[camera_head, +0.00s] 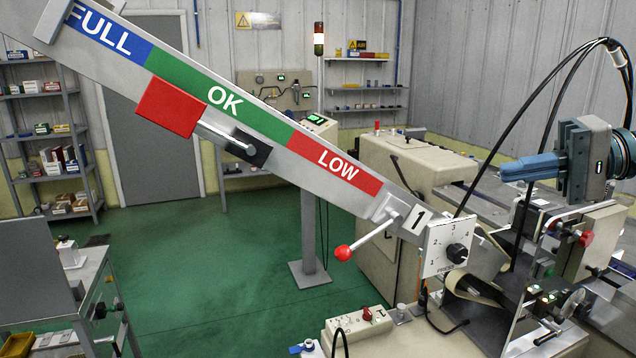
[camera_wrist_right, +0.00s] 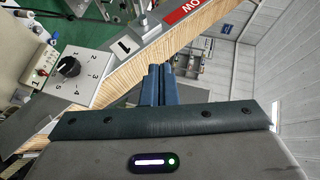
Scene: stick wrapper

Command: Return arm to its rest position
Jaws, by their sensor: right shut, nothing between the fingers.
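My right gripper (camera_head: 506,169) is at the right of the head view, its blue fingers pointing left. Its fingers are together with nothing between them, and they show the same way in the right wrist view (camera_wrist_right: 160,72). It is apart from the sloping chute (camera_head: 300,150) and to the right of the dial plate (camera_head: 446,247) in the picture. My left gripper is not in view.
The chute carries a FULL, OK and LOW scale, a red block (camera_head: 172,106) and a red-knobbed lever (camera_head: 344,253). Black cables (camera_head: 545,95) arch near my right arm. Machinery (camera_head: 560,290) stands below the gripper. Open green floor (camera_head: 200,260) lies left.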

